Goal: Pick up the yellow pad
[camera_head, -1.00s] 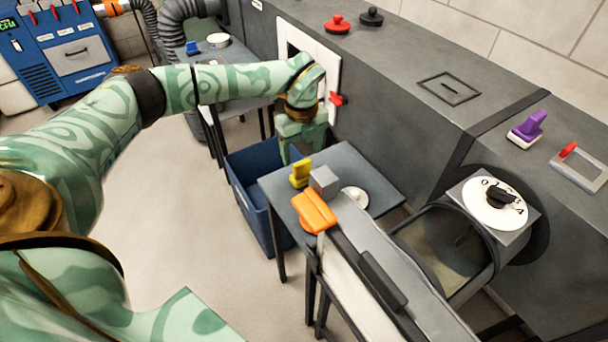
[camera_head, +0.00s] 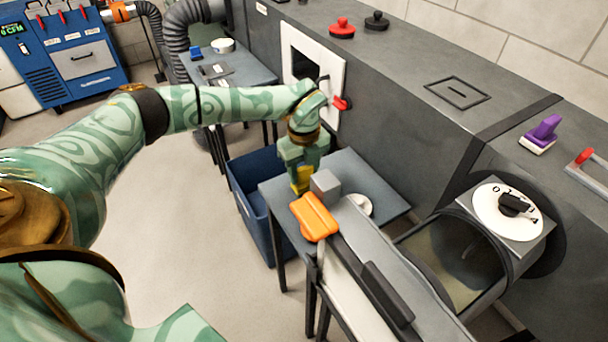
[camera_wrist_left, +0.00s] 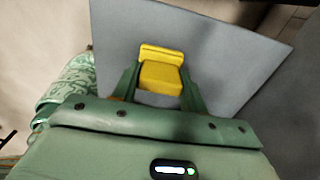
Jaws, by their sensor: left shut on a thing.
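The yellow pad (camera_head: 302,180) stands at the left end of the small grey table (camera_head: 362,172). My left gripper (camera_head: 301,170) is over it from above and shut on it. In the left wrist view, the yellow pad (camera_wrist_left: 161,72) sits between the two green fingers of my left gripper (camera_wrist_left: 160,88), with the grey table top (camera_wrist_left: 225,65) behind it. I cannot tell whether the pad touches the table or is slightly off it. My right gripper is not in view.
A grey block (camera_head: 325,186) and an orange pad (camera_head: 314,217) are close in front of the gripper. A white round dish (camera_head: 359,204) lies to their right. A blue bin (camera_head: 246,188) stands left of the table. The grey duct (camera_head: 400,120) rises behind.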

